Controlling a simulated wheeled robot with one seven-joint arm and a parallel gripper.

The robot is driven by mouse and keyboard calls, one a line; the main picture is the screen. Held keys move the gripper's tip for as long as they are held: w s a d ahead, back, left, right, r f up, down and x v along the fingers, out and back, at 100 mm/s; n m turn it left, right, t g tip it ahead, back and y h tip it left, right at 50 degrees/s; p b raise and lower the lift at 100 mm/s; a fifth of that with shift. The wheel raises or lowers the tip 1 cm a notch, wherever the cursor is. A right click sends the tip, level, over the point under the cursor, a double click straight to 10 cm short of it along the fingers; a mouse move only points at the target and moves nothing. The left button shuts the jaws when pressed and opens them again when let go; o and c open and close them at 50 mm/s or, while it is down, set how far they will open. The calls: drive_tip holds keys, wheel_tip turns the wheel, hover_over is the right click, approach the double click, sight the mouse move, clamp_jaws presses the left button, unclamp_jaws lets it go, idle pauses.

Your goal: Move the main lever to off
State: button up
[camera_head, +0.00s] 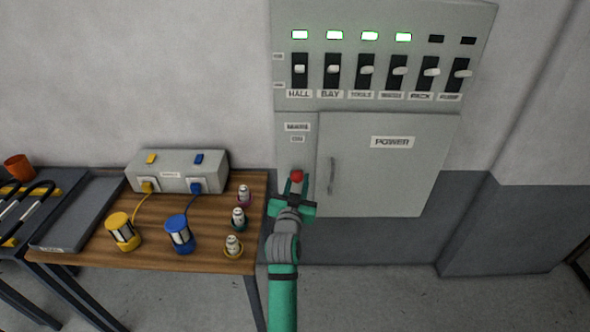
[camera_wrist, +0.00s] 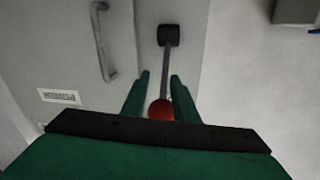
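The main lever shows in the wrist view as a grey rod (camera_wrist: 167,65) with a black pivot block (camera_wrist: 169,35) and a red ball knob (camera_wrist: 160,110). The red knob (camera_head: 297,176) also shows in the head view, below a small two-line label (camera_head: 297,127) on the cabinet's left strip. My gripper (camera_head: 297,182) is at the lever; in the wrist view its green fingers (camera_wrist: 160,78) stand apart, one on each side of the rod and knob. Narrow gaps seem to show beside the knob; contact cannot be told. The pivot is hidden in the head view.
The POWER door (camera_head: 385,175) with its upright handle (camera_head: 331,175) is just right of the lever. Above is a row of several switches (camera_head: 366,72) with four green lamps lit.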

drive_tip(key=shift+w, duration=2.75)
drive_tip(key=shift+c, duration=0.4)
clamp_jaws()
drive_tip(key=shift+d, duration=0.1)
